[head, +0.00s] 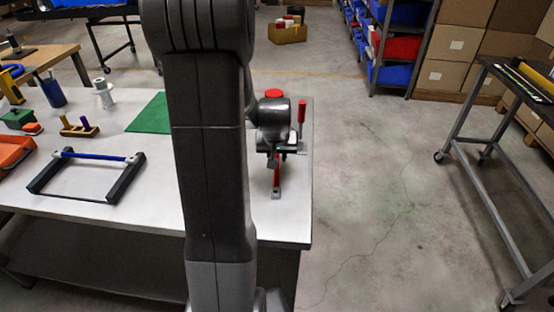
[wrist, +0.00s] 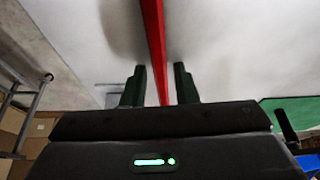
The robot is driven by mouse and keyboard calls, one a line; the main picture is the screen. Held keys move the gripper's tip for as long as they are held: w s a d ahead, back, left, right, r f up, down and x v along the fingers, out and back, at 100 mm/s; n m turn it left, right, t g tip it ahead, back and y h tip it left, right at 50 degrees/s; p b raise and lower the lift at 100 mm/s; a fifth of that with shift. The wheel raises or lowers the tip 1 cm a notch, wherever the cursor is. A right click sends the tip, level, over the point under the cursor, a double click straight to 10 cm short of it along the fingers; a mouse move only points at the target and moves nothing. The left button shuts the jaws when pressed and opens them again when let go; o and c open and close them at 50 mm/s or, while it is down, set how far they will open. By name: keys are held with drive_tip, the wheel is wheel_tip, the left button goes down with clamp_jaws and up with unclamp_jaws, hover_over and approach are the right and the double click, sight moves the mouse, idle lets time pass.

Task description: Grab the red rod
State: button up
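The red rod (wrist: 152,25) runs lengthwise through the wrist view, over the light table top, and passes between the fingers of my gripper (wrist: 160,75). The fingers are open, with a narrow gap visible on each side of the rod. In the head view, my gripper (head: 273,160) points down at the right end of the table, and part of the red rod (head: 277,177) shows just below and in front of it. My arm and gripper hide the rest of the rod there.
A black stand with a blue rod (head: 95,156), a green mat (head: 150,114) and a small peg block (head: 79,127) are on the white table (head: 145,205). An upright red piece (head: 301,112) stands close right of my gripper. Floor is clear right of the table; a cart (head: 480,170) stands beyond.

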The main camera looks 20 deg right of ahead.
clamp_jaws()
drive_tip(key=shift+r, duration=0.1)
drive_tip(key=shift+r, duration=0.55)
wheel_tip(320, 180, up, 3)
drive_tip(key=shift+f, duration=0.2)
drive_tip(key=s+a, duration=0.2)
drive_tip(key=s, duration=0.3)
drive_tip(key=s+a+b, duration=0.1)
drive_tip(key=s+a, duration=0.1)
drive_tip(key=s, duration=0.4)
drive_tip(key=s+a, duration=0.2)
drive_tip(key=s, duration=0.3)
drive_tip(key=shift+s+a+f, duration=0.2)
drive_tip(key=shift+s+a, duration=0.05)
drive_tip(key=shift+s, duration=0.15)
